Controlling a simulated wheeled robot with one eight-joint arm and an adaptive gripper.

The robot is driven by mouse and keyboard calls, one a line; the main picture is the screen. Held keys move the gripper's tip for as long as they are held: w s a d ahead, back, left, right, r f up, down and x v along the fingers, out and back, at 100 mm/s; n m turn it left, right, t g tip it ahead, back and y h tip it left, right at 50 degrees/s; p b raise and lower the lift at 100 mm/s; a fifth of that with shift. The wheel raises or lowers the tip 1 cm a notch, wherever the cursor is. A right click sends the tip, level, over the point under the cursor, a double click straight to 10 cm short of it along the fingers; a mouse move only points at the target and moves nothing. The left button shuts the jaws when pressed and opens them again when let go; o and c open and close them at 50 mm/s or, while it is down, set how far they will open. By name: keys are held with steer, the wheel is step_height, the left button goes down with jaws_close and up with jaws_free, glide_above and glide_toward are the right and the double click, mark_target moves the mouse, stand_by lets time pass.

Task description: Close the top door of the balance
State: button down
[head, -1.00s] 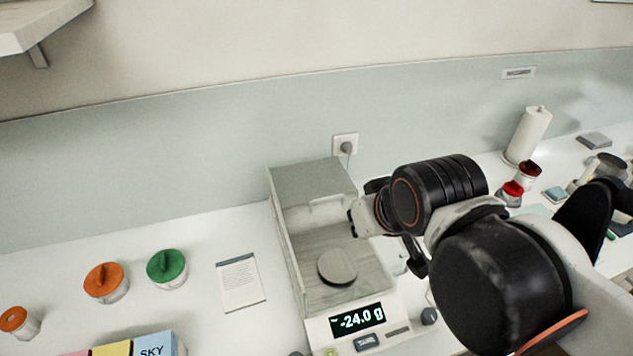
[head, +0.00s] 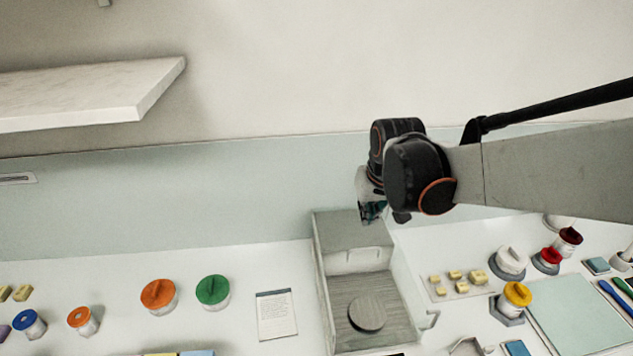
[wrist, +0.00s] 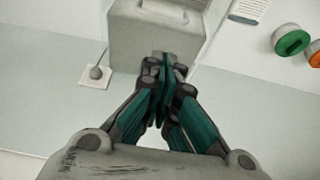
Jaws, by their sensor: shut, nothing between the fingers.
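The balance (head: 322,290) stands on the white counter with its top open, and its round pan (head: 367,313) shows inside. The top door (head: 352,232) appears slid back over the grey rear part, with a pale handle (head: 357,256) at its front edge. The handle also shows at the top of the wrist view (wrist: 165,13). My gripper (head: 372,213) is at the balance's rear end. In the wrist view, its shut, empty fingertips (wrist: 163,66) overlap the rear edge of the grey housing. I cannot tell whether they touch it.
The wall (head: 230,190) rises close behind the balance, with a socket and plug (wrist: 95,75) beside it. A note card (head: 277,314) and jars with green (head: 212,290) and orange lids stand left. A tray of small yellow blocks (head: 458,284) and lidded jars stand right.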

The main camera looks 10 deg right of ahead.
steer(key=w+f+p, duration=0.2)
steer(key=w, duration=0.2)
steer(key=b, duration=0.1)
glide_above(355, 246)
steer(key=w, duration=0.2)
steer(key=shift+g, duration=0.3)
step_height(355, 246, down, 9)
steer(key=shift+f, duration=0.2)
steer(key=shift+s+f, duration=0.15)
steer(key=shift+s+r, duration=0.2)
steer(key=shift+s, duration=0.7)
steer(key=shift+s+r, duration=0.2)
steer(key=shift+s, duration=0.65)
steer(key=s, duration=1.8)
steer(key=shift+b, duration=0.35)
